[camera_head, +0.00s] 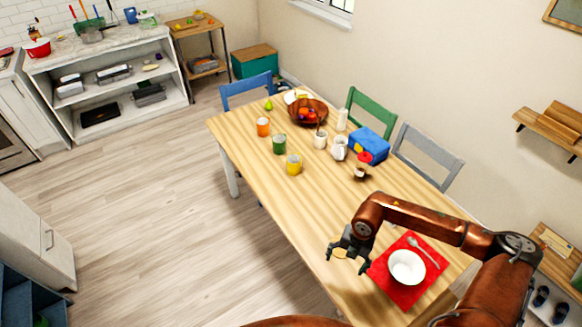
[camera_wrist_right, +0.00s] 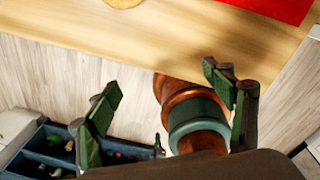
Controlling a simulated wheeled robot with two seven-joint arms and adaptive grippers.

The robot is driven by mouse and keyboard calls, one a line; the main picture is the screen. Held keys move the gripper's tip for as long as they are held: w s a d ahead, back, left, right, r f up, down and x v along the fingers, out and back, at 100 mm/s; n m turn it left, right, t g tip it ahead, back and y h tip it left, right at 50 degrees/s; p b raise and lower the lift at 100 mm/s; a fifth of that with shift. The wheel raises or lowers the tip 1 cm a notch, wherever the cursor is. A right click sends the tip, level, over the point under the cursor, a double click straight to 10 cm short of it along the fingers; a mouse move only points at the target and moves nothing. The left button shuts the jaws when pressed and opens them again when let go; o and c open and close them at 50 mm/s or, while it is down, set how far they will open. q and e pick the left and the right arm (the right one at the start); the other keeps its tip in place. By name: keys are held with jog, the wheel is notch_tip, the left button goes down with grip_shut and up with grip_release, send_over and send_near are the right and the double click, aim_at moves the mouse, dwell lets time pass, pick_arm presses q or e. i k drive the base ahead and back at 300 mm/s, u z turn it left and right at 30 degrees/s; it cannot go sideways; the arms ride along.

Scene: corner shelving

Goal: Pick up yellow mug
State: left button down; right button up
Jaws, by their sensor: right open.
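The yellow mug (camera_head: 294,165) stands upright on the wooden table (camera_head: 270,205), near its left long edge, in the head view. A green mug (camera_head: 279,144) and an orange mug (camera_head: 263,127) stand behind it along the same edge. My right gripper (camera_head: 347,262) is at the near left edge of the table, well apart from the yellow mug. It is open and empty; its spread green fingers (camera_wrist_right: 165,80) show in the right wrist view, with the table edge and floor beyond. The yellow mug is not in that view. My left gripper is not in view.
A white cup (camera_head: 320,140), white pitcher (camera_head: 339,149), blue box (camera_head: 369,145) and fruit bowl (camera_head: 307,112) stand farther back. The table between gripper and yellow mug is clear.

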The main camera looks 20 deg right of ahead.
aim_at(293, 161)
jog(key=i, duration=2)
